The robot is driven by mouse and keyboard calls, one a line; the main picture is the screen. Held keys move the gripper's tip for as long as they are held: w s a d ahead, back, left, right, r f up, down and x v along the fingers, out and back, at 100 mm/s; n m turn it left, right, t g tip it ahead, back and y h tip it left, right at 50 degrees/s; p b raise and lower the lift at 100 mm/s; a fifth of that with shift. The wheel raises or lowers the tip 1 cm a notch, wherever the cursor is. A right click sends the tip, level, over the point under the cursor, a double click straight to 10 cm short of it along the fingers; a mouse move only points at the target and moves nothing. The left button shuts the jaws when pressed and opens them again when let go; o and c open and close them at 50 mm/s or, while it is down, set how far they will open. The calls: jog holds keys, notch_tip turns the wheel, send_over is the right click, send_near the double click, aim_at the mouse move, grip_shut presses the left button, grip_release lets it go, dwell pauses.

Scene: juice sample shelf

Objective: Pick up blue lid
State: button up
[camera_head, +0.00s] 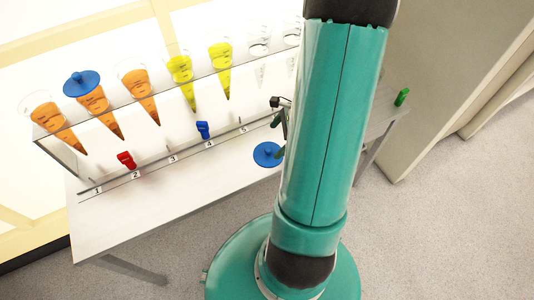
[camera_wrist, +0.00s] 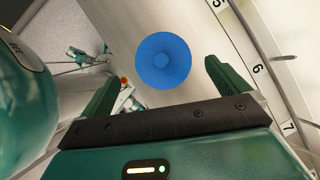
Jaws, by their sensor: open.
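A round blue lid (camera_head: 267,154) with a small central knob lies on the white table, just left of my arm in the head view. In the wrist view the blue lid (camera_wrist: 163,60) is a full disc between and beyond my fingers. My gripper (camera_wrist: 163,80) is open and empty, its two green fingers apart, and it does not appear to touch the lid. In the head view my gripper (camera_head: 281,125) is mostly hidden by my arm. A second blue lid (camera_head: 82,83) sits on top of an orange cone-shaped vessel.
A clear rack (camera_head: 150,98) holds several cone vessels with orange, yellow and clear contents. Red (camera_head: 126,160), blue (camera_head: 203,130) and green (camera_head: 402,97) small items stand on or near the table. A numbered strip (camera_wrist: 258,68) runs right of the lid. The table's front (camera_head: 150,215) is clear.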

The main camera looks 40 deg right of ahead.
aim_at(268, 149)
jog(key=shift+x, duration=3.65)
jog(key=shift+s+d+f, duration=0.1)
jog(key=shift+s+d, duration=0.05)
jog(key=c, duration=0.7)
